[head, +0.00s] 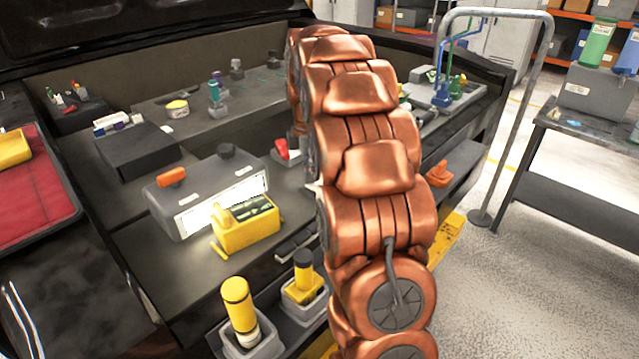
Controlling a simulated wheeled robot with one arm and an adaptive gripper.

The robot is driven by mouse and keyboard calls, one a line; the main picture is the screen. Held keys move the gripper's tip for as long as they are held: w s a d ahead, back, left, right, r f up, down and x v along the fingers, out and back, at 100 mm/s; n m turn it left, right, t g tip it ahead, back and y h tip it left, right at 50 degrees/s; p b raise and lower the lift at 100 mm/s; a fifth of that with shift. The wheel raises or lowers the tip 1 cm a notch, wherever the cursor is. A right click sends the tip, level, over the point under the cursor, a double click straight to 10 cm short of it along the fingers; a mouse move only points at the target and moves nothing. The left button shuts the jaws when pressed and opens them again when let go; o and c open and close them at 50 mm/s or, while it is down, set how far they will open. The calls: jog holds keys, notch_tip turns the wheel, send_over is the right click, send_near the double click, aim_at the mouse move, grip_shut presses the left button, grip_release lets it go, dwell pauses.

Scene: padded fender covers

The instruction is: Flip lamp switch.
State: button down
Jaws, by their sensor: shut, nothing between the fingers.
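A grey box-shaped lamp (205,172) stands on the dark bench left of centre. Its front panel (235,197) glows bright white. An orange piece (171,177), which looks like a switch or handle, sits on its top at the left, and a dark knob (227,151) sits at its back. I cannot tell which part is the lamp's switch. A yellow device (246,226) stands close in front of the lamp and covers part of the lit panel. My copper-coloured arm rises right of the lamp, and my gripper is hidden behind it.
Two yellow-topped items (237,300) (304,272) stand in holders at the front. A black box (138,152) is behind the lamp, and a red tray (35,200) is at far left. An orange piece (438,174) is right of my arm. A metal rail (517,110) stands farther right.

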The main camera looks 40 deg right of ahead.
jog(key=shift+r, duration=0.15)
jog(key=shift+r+p, duration=0.85)
jog(key=shift+r, duration=2.55)
